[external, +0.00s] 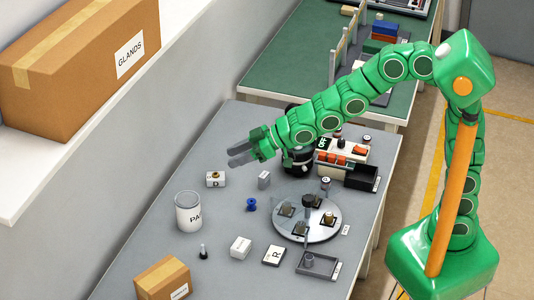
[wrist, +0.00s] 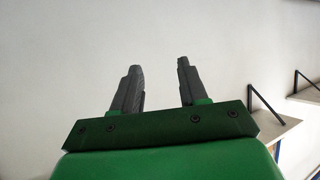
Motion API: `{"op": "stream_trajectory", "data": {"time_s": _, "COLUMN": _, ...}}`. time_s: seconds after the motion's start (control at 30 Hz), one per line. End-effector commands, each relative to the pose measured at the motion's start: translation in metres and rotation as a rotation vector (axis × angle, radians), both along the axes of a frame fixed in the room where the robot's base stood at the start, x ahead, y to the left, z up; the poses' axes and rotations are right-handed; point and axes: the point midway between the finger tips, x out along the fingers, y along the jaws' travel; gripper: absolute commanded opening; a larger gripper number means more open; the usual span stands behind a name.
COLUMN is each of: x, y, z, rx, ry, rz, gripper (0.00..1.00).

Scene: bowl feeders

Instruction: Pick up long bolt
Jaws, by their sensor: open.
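My gripper (external: 242,155) is open and empty, held in the air above the far part of the grey table (external: 185,255). No bolt shows in the wrist view.
A round grey turntable (external: 322,233) with dark square fixtures stands at the right. A white pot (external: 189,216), a blue spool (external: 251,204), small blocks, a tray (external: 318,269) and a carton (external: 163,279) surround it. A control box and black bin (external: 361,178) stand at the back right.

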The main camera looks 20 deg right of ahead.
Motion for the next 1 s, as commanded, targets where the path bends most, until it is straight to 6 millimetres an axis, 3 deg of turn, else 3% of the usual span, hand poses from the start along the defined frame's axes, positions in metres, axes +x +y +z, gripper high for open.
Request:
{"op": "stream_trajectory", "data": {"time_s": 0.3, "x": -0.036, "y": 0.042, "z": -0.002, "rx": 0.08, "ry": -0.011, "rz": 0.091, "gripper": 0.43}}
{"op": "stream_trajectory", "data": {"time_s": 0.77, "x": -0.034, "y": 0.04, "z": -0.082, "rx": 0.074, "ry": -0.01, "rz": 0.087, "gripper": 0.43}}
{"op": "stream_trajectory", "data": {"time_s": 1.0, "x": -0.034, "y": 0.039, "z": -0.147, "rx": 0.071, "ry": -0.008, "rz": 0.085, "gripper": 0.43}}
